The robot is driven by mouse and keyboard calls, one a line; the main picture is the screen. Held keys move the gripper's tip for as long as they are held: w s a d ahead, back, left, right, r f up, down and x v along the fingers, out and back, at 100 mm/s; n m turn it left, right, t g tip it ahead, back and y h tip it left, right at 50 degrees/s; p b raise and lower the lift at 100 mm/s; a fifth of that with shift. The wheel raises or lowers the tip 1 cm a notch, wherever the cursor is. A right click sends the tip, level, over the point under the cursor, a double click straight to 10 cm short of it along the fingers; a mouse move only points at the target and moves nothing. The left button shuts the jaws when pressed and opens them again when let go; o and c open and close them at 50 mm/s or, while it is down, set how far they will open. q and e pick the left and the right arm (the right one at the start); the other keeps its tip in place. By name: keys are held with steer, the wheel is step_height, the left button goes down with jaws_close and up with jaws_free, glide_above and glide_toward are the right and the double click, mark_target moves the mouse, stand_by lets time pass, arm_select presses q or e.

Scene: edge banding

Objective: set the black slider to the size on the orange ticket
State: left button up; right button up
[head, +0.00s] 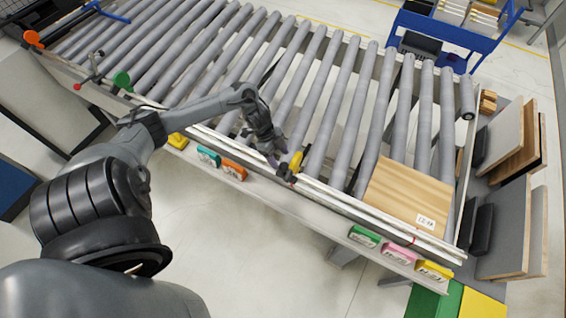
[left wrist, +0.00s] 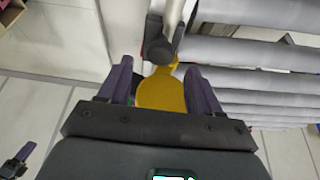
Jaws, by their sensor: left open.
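The black slider (head: 286,173) sits on the pale rail along the conveyor's near edge, with a yellow piece (head: 296,160) standing up beside it. The orange ticket (head: 234,170) is on the front ledge, left of the slider; its print is too small to read. My left gripper (head: 272,156) is just left of the slider, above the rail, pointing down. In the left wrist view its purple fingers (left wrist: 160,88) stand apart, with a yellow rounded piece (left wrist: 160,93) seen between them and a black knob (left wrist: 158,51) just beyond. I cannot tell whether they touch.
A teal ticket (head: 208,156) lies beside the orange one. Green (head: 364,237), pink (head: 399,254) and yellow (head: 434,270) tickets are farther right. A labelled wooden panel (head: 400,195) lies on the rollers at right. The rollers (head: 200,50) between are bare.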

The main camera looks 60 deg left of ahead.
mark_target(284, 166)
arm_select(q)
steer(key=shift+x, duration=2.2)
steer(key=shift+c, duration=0.3)
jaws_close()
